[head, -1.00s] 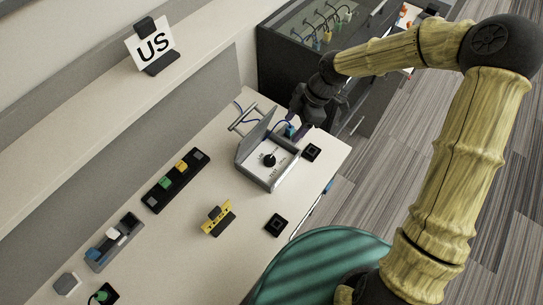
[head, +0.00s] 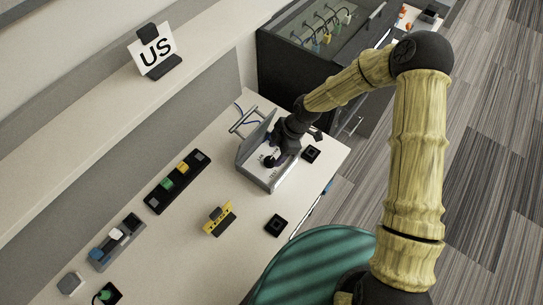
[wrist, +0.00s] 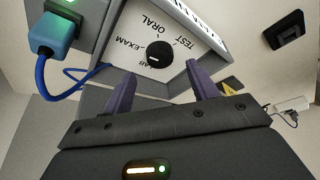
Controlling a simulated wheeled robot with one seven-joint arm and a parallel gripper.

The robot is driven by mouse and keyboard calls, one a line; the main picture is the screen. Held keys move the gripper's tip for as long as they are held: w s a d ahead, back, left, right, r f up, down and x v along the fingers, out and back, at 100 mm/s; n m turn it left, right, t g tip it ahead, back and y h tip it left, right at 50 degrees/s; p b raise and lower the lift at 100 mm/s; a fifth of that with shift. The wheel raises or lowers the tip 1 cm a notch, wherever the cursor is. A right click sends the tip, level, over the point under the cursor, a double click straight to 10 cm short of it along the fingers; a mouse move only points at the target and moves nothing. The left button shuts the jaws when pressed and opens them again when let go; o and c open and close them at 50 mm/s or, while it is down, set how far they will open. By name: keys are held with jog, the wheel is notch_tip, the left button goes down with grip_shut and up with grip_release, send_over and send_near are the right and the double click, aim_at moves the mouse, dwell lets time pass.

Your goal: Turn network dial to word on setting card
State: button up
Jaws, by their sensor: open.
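The dial is a round black knob (wrist: 160,54) on the white panel (wrist: 190,45) of an open grey box (head: 266,182). Around it I read TEST, ORAL, EXAM and a partly hidden word ending in "AB". A small light mark sits on the knob's lower left; its exact setting is hard to tell. My gripper (wrist: 162,90) is open, its two purple fingers apart and just short of the knob, with nothing between them. In the head view my gripper (head: 277,157) is over the box.
A blue plug with a cable (wrist: 50,35) is close on the left in the wrist view. A teal chair (head: 320,270) is at the front.

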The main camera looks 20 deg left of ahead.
aim_at(270, 160)
jog(key=shift+p+x, duration=0.3)
jog(key=shift+x, duration=2.05)
jog(key=c, duration=1)
